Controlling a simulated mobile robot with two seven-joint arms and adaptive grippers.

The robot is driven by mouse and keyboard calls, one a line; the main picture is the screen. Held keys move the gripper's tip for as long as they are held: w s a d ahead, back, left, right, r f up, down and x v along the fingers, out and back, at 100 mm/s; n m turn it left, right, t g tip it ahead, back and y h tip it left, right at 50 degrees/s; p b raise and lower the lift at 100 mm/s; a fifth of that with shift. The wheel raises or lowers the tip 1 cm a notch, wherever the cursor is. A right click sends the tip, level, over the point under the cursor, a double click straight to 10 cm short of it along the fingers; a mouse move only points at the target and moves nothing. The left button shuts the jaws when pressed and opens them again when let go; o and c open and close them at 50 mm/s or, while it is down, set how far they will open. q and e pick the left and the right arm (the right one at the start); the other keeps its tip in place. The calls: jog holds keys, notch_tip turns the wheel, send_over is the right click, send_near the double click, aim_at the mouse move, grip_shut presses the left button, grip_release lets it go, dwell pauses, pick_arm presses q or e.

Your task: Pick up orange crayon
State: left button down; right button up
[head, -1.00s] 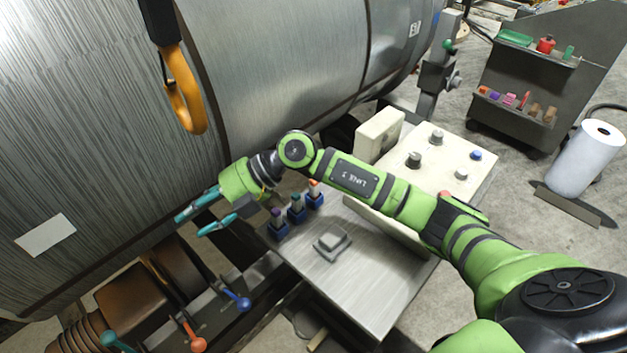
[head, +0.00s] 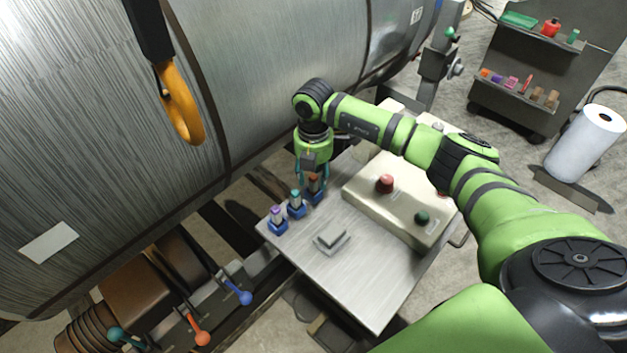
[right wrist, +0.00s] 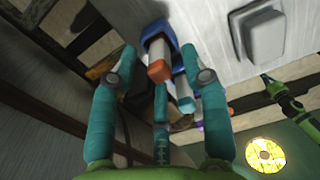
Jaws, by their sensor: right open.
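The orange crayon (head: 315,184) stands upright in the rightmost of three small blue holders on the metal side table. In the right wrist view, its orange tip (right wrist: 158,71) lies between the spread teal fingers. My right gripper (head: 312,178) points down over it, open, with fingers around the crayon's upper part in the picture; contact cannot be told. The gripper partly hides the crayon in the head view. The right gripper (right wrist: 160,58) also shows open in the wrist view. My left gripper is not in view.
A teal crayon (head: 296,196) and a purple crayon (head: 277,213) stand in neighbouring blue holders. A grey square block (head: 331,236) and a beige control box (head: 400,212) occupy the table (head: 375,285). The large metal roll (head: 270,80) rises behind. A yellow hook (head: 182,110) hangs at upper left.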

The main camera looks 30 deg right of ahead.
jog(key=shift+f, duration=0.5)
grip_shut()
grip_release()
jog(key=shift+r, duration=0.1)
